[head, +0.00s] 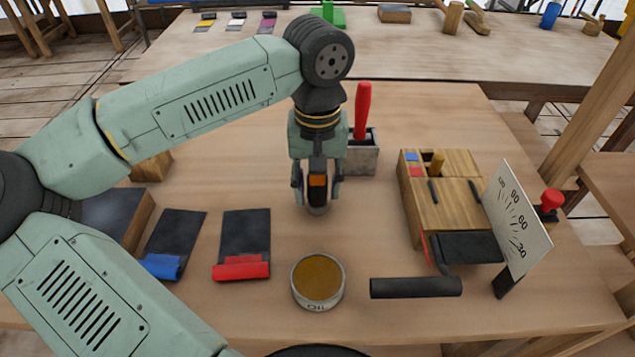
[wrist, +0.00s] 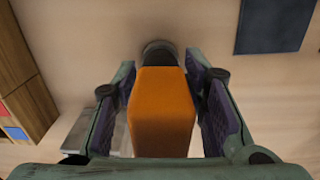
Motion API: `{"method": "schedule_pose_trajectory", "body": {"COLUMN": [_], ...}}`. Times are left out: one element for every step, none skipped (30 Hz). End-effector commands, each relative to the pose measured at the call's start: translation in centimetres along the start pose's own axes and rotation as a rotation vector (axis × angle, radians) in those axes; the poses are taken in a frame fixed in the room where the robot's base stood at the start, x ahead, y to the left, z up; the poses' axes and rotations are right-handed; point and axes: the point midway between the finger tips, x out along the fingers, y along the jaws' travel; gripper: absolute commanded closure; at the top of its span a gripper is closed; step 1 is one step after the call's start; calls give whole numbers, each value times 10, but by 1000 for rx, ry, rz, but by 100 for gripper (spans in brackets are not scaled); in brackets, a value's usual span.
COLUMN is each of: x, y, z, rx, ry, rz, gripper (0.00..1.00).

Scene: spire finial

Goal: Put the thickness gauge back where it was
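An orange block-like tool (head: 318,184) with a dark, round lower end stands upright between my fingers, and it looks like the thickness gauge. It also shows in the wrist view (wrist: 163,110), its round end beyond the fingertips. My gripper (head: 317,192) points down over the middle of the table, its pads close against both sides of the orange body. The round end is at or just above the tabletop; I cannot tell which. A white plate with a number scale (head: 517,220) stands tilted at the right.
A wooden box (head: 447,208) with a black crank (head: 415,287) stands at right. A grey holder (head: 361,158) with a red-handled tool is behind my gripper. In front are an open tin (head: 318,280) and dark sheets with red (head: 241,268) and blue (head: 163,266) rolls.

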Motion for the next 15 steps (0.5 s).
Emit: {"method": "schedule_pose_trajectory", "body": {"x": [0, 0, 0, 0, 0, 0, 0, 0, 0, 0, 0, -1, -3, -5, -8], "y": [0, 0, 0, 0, 0, 0, 0, 0, 0, 0, 0, 0, 0, 0, 0], "z": [0, 0, 0, 0, 0, 0, 0, 0, 0, 0, 0, 0, 0, 0, 0], "rx": [0, 0, 0, 0, 0, 0, 0, 0, 0, 0, 0, 0, 0, 0, 0], "ry": [0, 0, 0, 0, 0, 0, 0, 0, 0, 0, 0, 0, 0, 0, 0], "rz": [0, 0, 0, 0, 0, 0, 0, 0, 0, 0, 0, 0, 0, 0, -1], "gripper": [56, 54, 52, 52, 52, 52, 52, 52, 52, 52, 52, 52, 52, 52, 52]}}
